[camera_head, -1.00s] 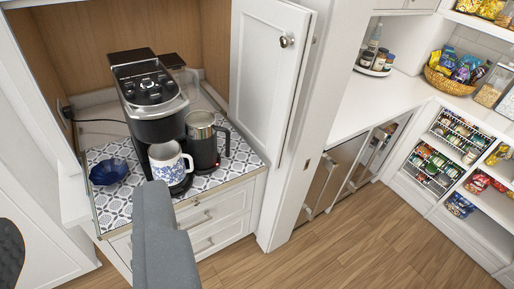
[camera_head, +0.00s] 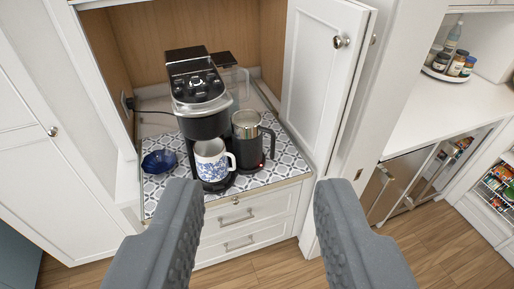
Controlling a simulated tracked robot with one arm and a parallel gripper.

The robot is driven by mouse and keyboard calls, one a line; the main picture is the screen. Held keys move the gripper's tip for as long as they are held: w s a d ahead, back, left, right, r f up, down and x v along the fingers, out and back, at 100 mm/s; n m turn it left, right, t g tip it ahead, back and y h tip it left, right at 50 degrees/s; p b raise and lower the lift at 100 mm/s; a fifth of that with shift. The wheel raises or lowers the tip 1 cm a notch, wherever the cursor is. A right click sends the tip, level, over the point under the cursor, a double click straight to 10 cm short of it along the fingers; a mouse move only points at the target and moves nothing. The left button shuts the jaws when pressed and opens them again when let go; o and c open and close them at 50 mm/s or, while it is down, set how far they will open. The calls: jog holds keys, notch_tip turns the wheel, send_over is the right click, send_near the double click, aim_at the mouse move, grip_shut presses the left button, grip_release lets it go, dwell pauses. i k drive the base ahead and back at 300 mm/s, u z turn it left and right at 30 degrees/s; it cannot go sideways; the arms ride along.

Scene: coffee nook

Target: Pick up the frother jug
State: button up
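The frother jug (camera_head: 249,140) is a dark grey and steel jug with a black handle on its right side. It stands upright on the patterned counter mat (camera_head: 285,156), right of the coffee maker (camera_head: 197,85). A small red light shows near its base. My gripper (camera_head: 258,205) is open and empty. Its two grey fingers are spread wide in the foreground, in front of and below the jug in the picture, touching nothing.
A white and blue mug (camera_head: 211,160) stands on the coffee maker's base, close to the jug's left. A dark blue bowl (camera_head: 159,161) sits further left. An open cabinet door (camera_head: 324,85) stands to the right. Drawers (camera_head: 240,228) are below the counter.

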aim_at(247, 143)
jog(key=i, duration=0.95)
jog(key=u, duration=0.05)
